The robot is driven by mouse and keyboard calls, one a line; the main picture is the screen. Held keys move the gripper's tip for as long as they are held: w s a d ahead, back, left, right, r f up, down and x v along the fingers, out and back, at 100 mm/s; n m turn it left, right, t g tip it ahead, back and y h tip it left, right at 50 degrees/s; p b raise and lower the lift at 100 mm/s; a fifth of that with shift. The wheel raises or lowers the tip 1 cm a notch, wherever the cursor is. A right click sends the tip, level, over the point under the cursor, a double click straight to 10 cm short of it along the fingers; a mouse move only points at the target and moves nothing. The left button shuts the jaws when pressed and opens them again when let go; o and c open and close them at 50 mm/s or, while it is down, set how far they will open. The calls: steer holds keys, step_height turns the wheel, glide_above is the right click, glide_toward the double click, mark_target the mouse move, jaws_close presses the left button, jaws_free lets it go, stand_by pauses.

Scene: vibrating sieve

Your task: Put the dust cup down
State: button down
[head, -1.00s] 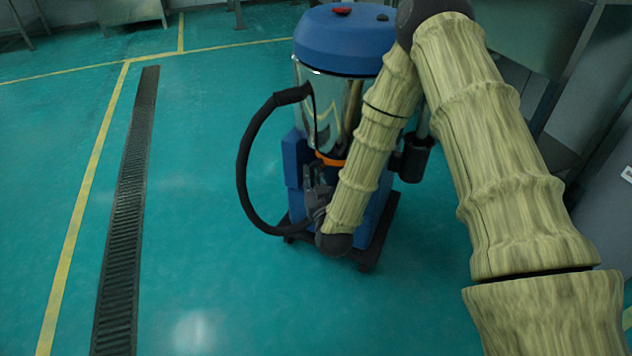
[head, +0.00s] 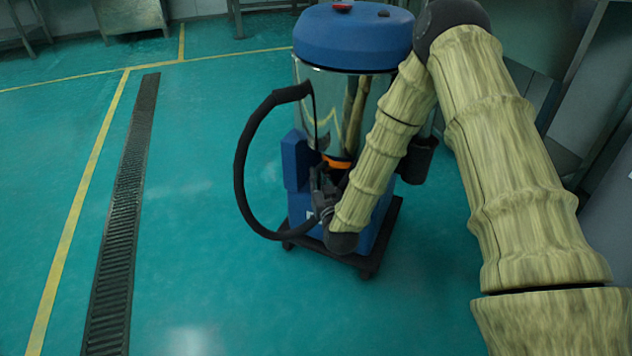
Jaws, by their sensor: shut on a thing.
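A dust vacuum stands on the floor, with a blue lid (head: 353,40), a shiny metal body and a blue dust cup (head: 300,203) at the bottom. The dust cup sits low over the black wheeled base; whether it rests fully on it cannot be told. My dark gripper (head: 322,190) is at the front of the cup, just below the orange clip (head: 337,162). It is shut on the dust cup's front. My wrist partly hides the fingertips and the cup's right side.
A black hose (head: 240,165) loops out at the vacuum's left. The black wheeled base (head: 372,262) sits under it. A floor drain (head: 122,215) and a yellow line (head: 75,225) run along the left. Open green floor lies left and in front. Metal furniture stands at right.

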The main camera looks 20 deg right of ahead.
steer(key=c, duration=1.9)
jaws_free()
steer(key=shift+f, duration=0.1)
steer(key=o, duration=0.4)
